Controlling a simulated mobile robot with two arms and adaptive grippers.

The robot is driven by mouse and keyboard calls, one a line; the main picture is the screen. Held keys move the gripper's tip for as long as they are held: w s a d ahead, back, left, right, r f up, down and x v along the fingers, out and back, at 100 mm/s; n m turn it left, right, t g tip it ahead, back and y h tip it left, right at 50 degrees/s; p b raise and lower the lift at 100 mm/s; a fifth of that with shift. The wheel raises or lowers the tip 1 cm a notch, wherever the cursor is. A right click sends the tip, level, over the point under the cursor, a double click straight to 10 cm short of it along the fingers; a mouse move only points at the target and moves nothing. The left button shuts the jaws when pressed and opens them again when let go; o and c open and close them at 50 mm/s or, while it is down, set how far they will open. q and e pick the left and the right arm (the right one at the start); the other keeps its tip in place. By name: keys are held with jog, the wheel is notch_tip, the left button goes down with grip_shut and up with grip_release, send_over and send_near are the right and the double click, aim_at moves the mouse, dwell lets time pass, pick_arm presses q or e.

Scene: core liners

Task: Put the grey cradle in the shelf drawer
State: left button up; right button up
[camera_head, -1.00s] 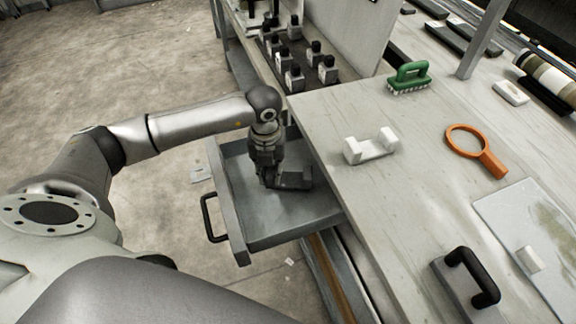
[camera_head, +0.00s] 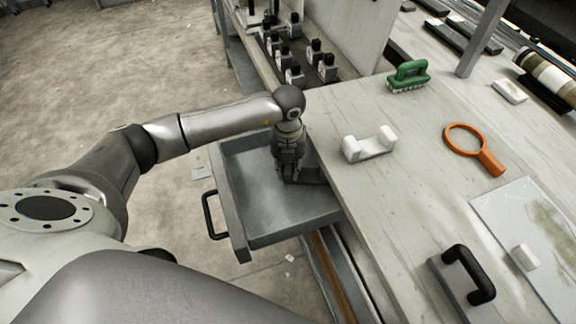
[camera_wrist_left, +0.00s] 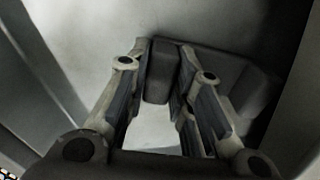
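The grey cradle (camera_head: 309,176) is inside the open shelf drawer (camera_head: 262,222), near its side by the bench; I cannot tell whether it touches the drawer floor. My left gripper (camera_head: 291,178) points down into the drawer with its fingers at the cradle. In the left wrist view the fingers (camera_wrist_left: 163,80) close on both sides of one raised end of the dark grey cradle (camera_wrist_left: 225,75), and its body runs to the right. The bench edge hides part of the cradle in the head view. My right gripper is not in view.
The bench top (camera_head: 360,205) overhangs the drawer's right side. On it lie a white cradle (camera_head: 369,146), a green brush (camera_head: 408,76), an orange ring tool (camera_head: 489,160) and a black-handled tool (camera_head: 466,275). The drawer's near floor is clear.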

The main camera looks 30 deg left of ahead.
pick_arm(q)
jog(key=o, duration=0.4)
jog(key=shift+c, duration=0.2)
jog(key=shift+r, duration=0.15)
notch_tip(320, 180, up, 12)
jog(key=b, duration=0.1)
dwell(0.5)
